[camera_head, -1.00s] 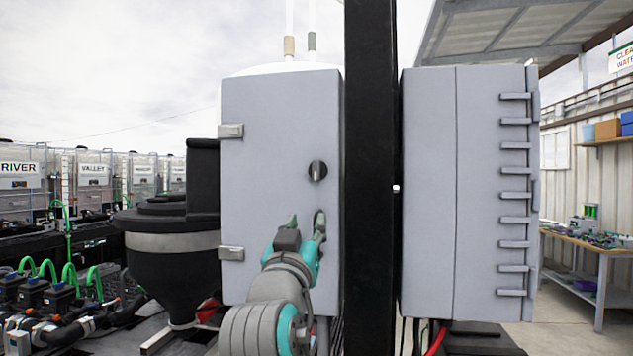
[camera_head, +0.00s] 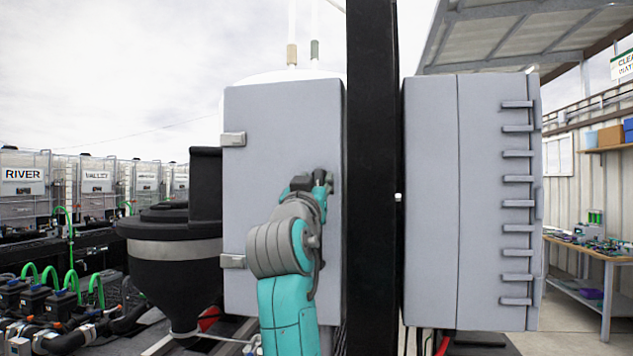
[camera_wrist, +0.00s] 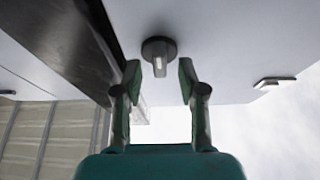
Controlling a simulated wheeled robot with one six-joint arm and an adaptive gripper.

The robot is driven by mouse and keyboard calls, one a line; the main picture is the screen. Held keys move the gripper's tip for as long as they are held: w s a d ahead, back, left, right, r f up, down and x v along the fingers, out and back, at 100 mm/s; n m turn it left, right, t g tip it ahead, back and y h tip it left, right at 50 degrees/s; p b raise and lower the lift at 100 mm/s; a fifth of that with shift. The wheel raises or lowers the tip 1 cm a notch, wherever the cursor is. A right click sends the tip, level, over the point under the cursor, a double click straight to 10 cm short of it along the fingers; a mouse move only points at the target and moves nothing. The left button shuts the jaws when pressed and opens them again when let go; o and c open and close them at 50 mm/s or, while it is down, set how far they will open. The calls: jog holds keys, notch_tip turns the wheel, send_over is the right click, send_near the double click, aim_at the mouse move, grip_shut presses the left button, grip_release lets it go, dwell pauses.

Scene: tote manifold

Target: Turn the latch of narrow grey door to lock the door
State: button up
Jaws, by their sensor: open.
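The narrow grey door (camera_head: 262,130) is a tall flat panel, with hinges on its left edge, and it looks closed. Its latch is a round dark knob with a paler raised bar, seen in the wrist view (camera_wrist: 159,55). The bar stands about upright in that view. My gripper (camera_wrist: 160,80) is open, with one fingertip on each side of the knob. The knob looks just beyond the tips; I cannot tell whether they touch it. In the head view my gripper (camera_head: 312,180) is at the door's right part and hides the knob.
A black post (camera_head: 371,180) stands close to the door's right. Beyond it is a wider grey cabinet (camera_head: 430,200) with several ribs. A black funnel-shaped vessel (camera_head: 172,260) is at the left. Two hinges (camera_head: 233,139) stick out from the door's left edge.

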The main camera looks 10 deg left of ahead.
jog(key=shift+w+r, duration=0.15)
jog(key=shift+w, duration=0.3)
grip_shut()
jog(key=shift+n, duration=0.5)
jog(key=n+y, duration=0.1)
jog(key=n, duration=0.1)
jog(key=n+y, duration=0.2)
jog(key=n, duration=0.1)
jog(key=shift+d+n+y, duration=0.15)
jog(key=shift+n+y, duration=0.15)
jog(key=n+g+y, duration=0.1)
jog(key=n, duration=0.2)
jog(key=n+y, duration=0.1)
jog(key=n, duration=0.2)
jog(key=shift+r+g, duration=0.1)
jog(key=shift+g, duration=0.3)
jog(key=n+g, duration=0.1)
jog(key=n, duration=0.2)
jog(key=n+g+y, duration=0.1)
jog(key=n, duration=0.2)
jog(key=shift+r+y, duration=0.1)
jog(key=shift+y, duration=0.2)
jog(key=shift+n+g, duration=0.8)
jog(key=shift+n, duration=1)
